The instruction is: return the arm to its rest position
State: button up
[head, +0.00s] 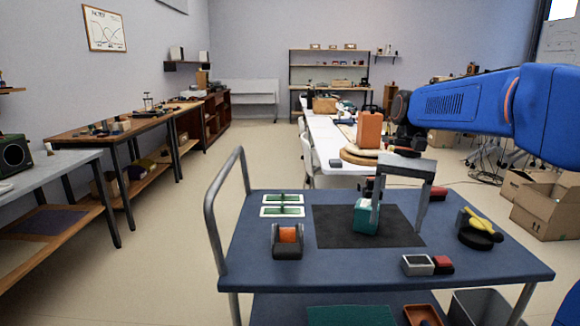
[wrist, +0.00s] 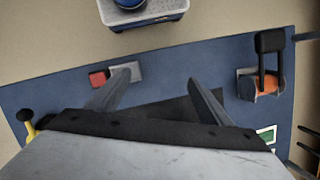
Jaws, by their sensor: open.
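My blue arm (head: 465,105) reaches in from the right in the head view, over a blue cart top (head: 330,273). My gripper (head: 398,226) points down above the black mat (head: 335,238), its two grey fingers spread wide with nothing between them that I can make out. A teal block-like object (head: 364,222) with a pale top stands on the mat, close by the left finger, which partly overlaps it. I cannot tell whether they touch. In the wrist view my gripper (wrist: 158,82) is also open; its body hides most of the mat, and the teal object does not show.
On the cart are an orange spool in a dark holder (head: 288,240), green-and-white cards (head: 283,211), a grey box (head: 417,265), a red block (head: 443,265) and a yellow item on a black disc (head: 481,236). A handle (head: 213,220) rises at left. The floor left of the cart is clear.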

jog(key=s+d+f+n+t, duration=0.1)
jog(key=s+f+n+t, duration=0.1)
jog(key=s+f, duration=0.4)
jog(key=s+d+f+n+t+h, duration=0.1)
jog(key=s+f+t, duration=0.4)
jog(key=s, duration=1.1)
jog(key=shift+s+d+f+n+t+h, duration=0.3)
jog(key=shift+s+d+f+n, duration=0.15)
jog(key=shift+d+f, duration=0.4)
